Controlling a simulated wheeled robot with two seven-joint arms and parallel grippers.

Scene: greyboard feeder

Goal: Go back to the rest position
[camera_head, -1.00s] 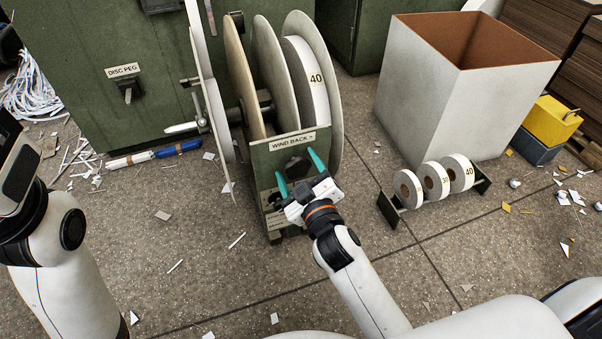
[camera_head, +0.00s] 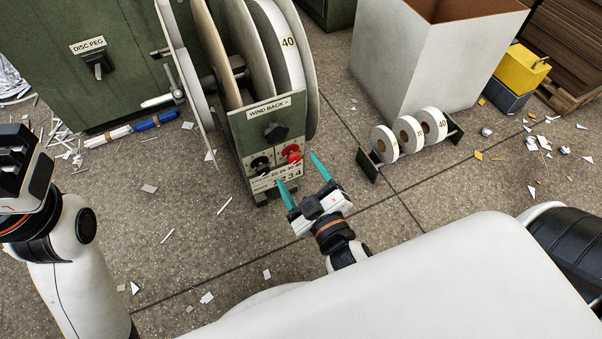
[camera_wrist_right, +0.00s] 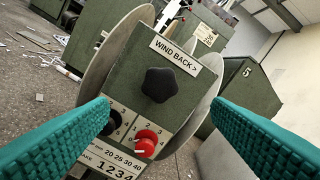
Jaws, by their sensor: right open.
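My right gripper (camera_head: 304,174) is open and empty, its two teal fingers apart. In the head view it is in front of and just below the green control panel (camera_head: 241,130) marked "WIND BACK >". In the right wrist view the panel stands between the teal fingers, with a black star knob (camera_wrist_right: 160,84), a red knob (camera_wrist_right: 146,143) and a small black knob partly hidden by the left finger. The fingers look clear of the knobs. My left arm shows at the left edge of the head view; its gripper's fingers are not seen.
Large reel discs (camera_head: 293,60) stand behind the panel. A low rack (camera_head: 368,165) with three paper rolls (camera_head: 409,134) is to the right, before a big white bin (camera_head: 422,62). A green cabinet (camera_head: 110,28) stands at the left. Paper scraps litter the floor.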

